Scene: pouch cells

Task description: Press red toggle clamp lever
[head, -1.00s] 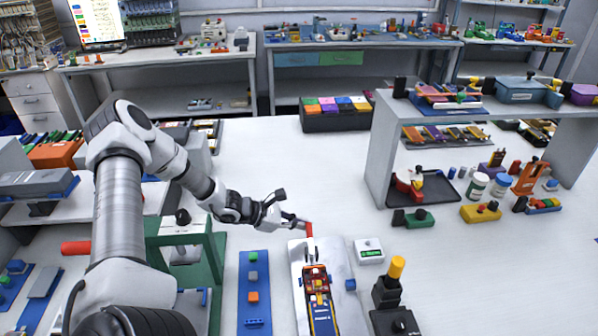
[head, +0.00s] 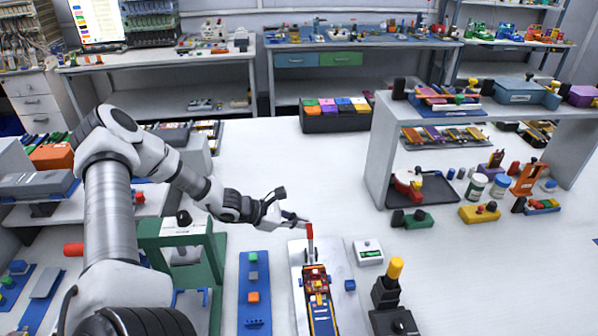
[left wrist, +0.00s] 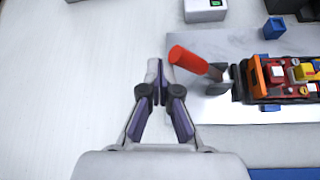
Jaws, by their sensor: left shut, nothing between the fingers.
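The red toggle clamp lever (head: 309,232) stands up at the far end of a pale plate (head: 345,305), above a blue-and-orange fixture (head: 319,300). In the left wrist view, its red handle (left wrist: 188,60) joins a metal arm leading to the clamp base. My left gripper (head: 300,221) is shut and empty, with its fingertips beside the top of the lever. In the left wrist view, the shut fingertips (left wrist: 153,72) are just left of the red handle. I cannot tell whether they touch it. My right gripper is not in view.
A small white box with a green display (head: 368,251) and a black device with a yellow knob (head: 396,268) stand to the right. A blue strip with colored blocks (head: 253,312) and a green frame (head: 213,250) lie left. White table behind the lever is clear.

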